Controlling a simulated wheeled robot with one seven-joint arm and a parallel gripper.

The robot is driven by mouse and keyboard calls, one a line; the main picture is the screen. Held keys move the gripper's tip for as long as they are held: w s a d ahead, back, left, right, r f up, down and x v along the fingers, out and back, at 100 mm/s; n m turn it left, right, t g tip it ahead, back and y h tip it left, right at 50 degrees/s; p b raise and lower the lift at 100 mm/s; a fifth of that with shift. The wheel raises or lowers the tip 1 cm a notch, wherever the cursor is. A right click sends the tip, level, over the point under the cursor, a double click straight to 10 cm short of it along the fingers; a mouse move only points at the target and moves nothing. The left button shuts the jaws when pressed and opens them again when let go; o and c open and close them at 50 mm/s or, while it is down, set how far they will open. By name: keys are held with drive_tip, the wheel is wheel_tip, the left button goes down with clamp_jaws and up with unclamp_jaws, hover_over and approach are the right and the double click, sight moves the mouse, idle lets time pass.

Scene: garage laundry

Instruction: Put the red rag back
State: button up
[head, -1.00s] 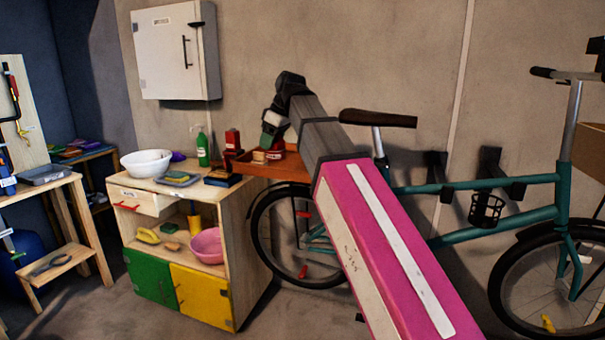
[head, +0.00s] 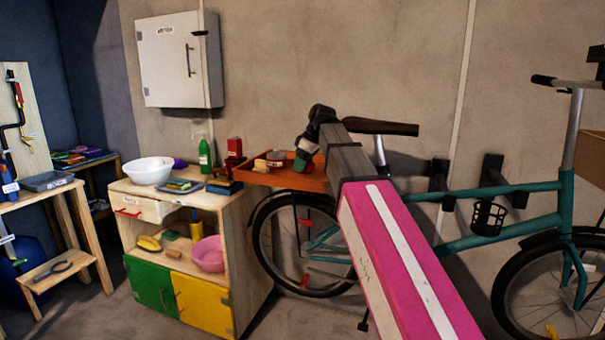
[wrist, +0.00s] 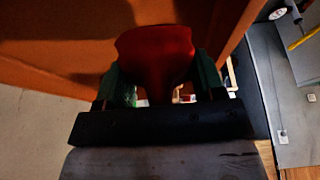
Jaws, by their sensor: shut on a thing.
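The red rag (wrist: 155,55) shows in the wrist view as a dark red cloth between the green fingers of my gripper (wrist: 158,82). The gripper is shut on it. In the head view, my gripper (head: 302,163) is at the right part of an orange-brown tray (head: 310,181), beside the cabinet and in front of the wall. The tray also fills much of the upper wrist view (wrist: 60,45). The arm and gripper hide part of the tray. I cannot tell whether the rag touches it.
Small items, including a wooden block (head: 261,165), are on the tray. The wooden cabinet (head: 250,235) at left carries a white bowl (head: 149,170) and a green bottle (head: 204,153). A teal bicycle (head: 490,228) stands close behind and right of my arm.

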sight(314, 167)
drive_tip(key=shift+f, duration=1.7)
drive_tip(key=shift+f, duration=0.15)
drive_tip(key=o, duration=1)
drive_tip(key=shift+c, duration=0.2)
drive_tip(key=v, duration=1)
drive_tip(key=shift+w+d+r, duration=0.1)
drive_tip(key=shift+w+r, duration=0.25)
drive_tip(key=shift+r, duration=0.1)
